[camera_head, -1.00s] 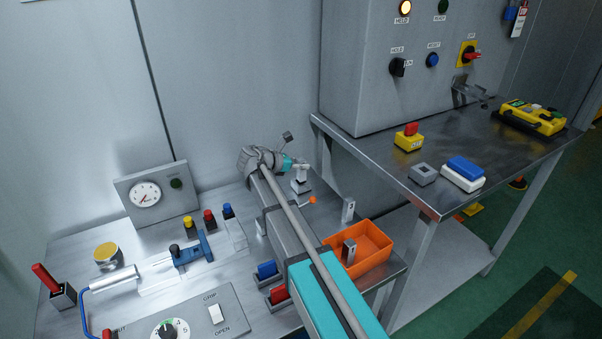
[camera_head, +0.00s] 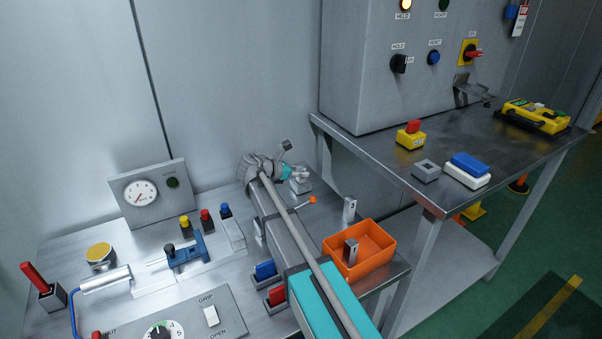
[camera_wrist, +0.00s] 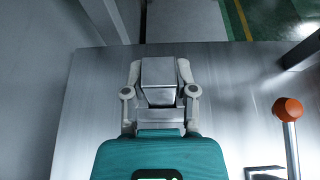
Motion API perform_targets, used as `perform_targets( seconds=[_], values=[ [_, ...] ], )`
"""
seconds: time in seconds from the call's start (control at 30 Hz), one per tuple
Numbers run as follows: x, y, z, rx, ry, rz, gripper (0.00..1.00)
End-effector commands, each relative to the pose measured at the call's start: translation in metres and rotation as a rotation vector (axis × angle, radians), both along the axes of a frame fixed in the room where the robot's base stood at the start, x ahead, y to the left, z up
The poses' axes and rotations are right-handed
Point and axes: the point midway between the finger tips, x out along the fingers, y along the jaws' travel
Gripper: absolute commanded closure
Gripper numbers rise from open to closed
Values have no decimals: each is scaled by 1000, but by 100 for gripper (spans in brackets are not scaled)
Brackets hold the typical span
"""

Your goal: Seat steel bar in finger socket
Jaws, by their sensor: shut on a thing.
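My gripper (camera_head: 297,175) is at the far end of my arm, low over the back of the steel bench. In the wrist view my gripper (camera_wrist: 159,93) has its two pale fingers closed on a steel bar (camera_wrist: 158,70), seen as a squarish grey piece between them. In the head view the bar is mostly hidden by the gripper. A small grey block (camera_head: 303,188) is directly under the gripper and looks like the socket. I cannot tell whether the bar touches it or is inside it.
An orange-knobbed lever (camera_head: 312,199) is close to the right of the gripper; the knob (camera_wrist: 287,109) also shows in the wrist view. A gauge box (camera_head: 151,194) stands left.

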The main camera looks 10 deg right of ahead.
Motion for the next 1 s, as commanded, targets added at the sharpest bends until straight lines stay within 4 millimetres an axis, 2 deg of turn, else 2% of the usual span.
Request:
perform_targets(
  seconds=[0.1,0.13,0.3,0.87,1.0],
  values=[
    [0,0,-4,0,0,0,100],
    [0,0,-3,0,0,0,62],
    [0,0,-3,0,0,0,30],
    [0,0,1,0,0,0,29],
    [-3,11,7,0,-1,2,29]
  ],
)
